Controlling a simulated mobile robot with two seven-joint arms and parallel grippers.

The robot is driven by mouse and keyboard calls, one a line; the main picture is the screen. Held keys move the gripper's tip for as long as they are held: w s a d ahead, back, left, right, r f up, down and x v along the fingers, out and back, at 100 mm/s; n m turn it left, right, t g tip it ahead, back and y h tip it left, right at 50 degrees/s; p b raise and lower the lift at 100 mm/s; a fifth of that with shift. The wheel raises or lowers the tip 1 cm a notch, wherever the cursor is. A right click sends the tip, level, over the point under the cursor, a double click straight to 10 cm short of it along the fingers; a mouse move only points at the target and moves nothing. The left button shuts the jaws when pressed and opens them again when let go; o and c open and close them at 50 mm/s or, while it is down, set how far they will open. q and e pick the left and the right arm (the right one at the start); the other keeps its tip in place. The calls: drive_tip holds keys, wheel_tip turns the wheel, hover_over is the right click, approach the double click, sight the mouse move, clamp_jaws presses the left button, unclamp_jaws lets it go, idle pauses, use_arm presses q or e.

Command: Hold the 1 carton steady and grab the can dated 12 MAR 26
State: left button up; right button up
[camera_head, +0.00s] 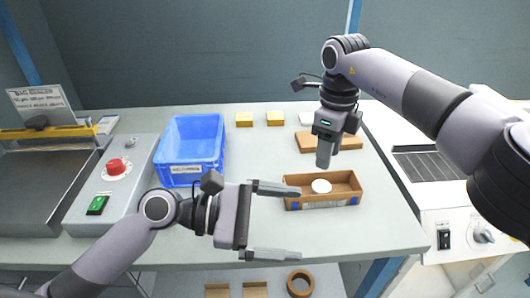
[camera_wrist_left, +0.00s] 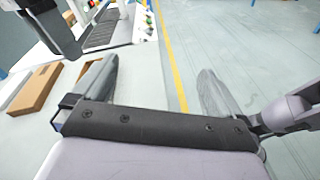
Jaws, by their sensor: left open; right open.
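An open brown carton (camera_head: 345,203) stands on the bench, with a white round can (camera_head: 321,186) inside it. No date can be read on the can, and no number on the carton. My left gripper (camera_head: 299,222) is open and empty at the carton's near left; its upper finger overlaps the carton's left end in the picture, and I cannot tell whether it touches. It also shows open in the left wrist view (camera_wrist_left: 157,88). My right gripper (camera_head: 324,158) points down above the carton's far side, with nothing seen in it; its fingers overlap in this view.
A blue bin (camera_head: 200,128) stands left of the carton. A flat brown box (camera_head: 318,142) lies behind it, near small yellow boxes (camera_head: 275,118). A control box with a red button (camera_head: 116,166) is at left. The bench front is clear.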

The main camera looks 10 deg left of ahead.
use_arm(q)
drive_tip(key=w+a+r+n+y, duration=0.1)
drive_tip(key=w+a+n+y, duration=0.15)
drive_tip(key=w, duration=0.45)
drive_tip(key=w+a+r+n+y, duration=0.1)
drive_tip(key=w+a+r+n, duration=0.1)
drive_tip(key=w+a+n, duration=0.3)
drive_tip(key=m, duration=0.3)
approach(311, 191)
drive_tip(key=shift+n+t+h, duration=0.25)
drive_tip(key=shift+t, duration=0.05)
drive_tip(key=x, duration=0.5)
drive_tip(key=shift+s+d+f, duration=0.2)
drive_tip(key=shift+d, duration=0.25)
drive_tip(key=c, duration=1)
drive_tip(key=shift+o, duration=0.2)
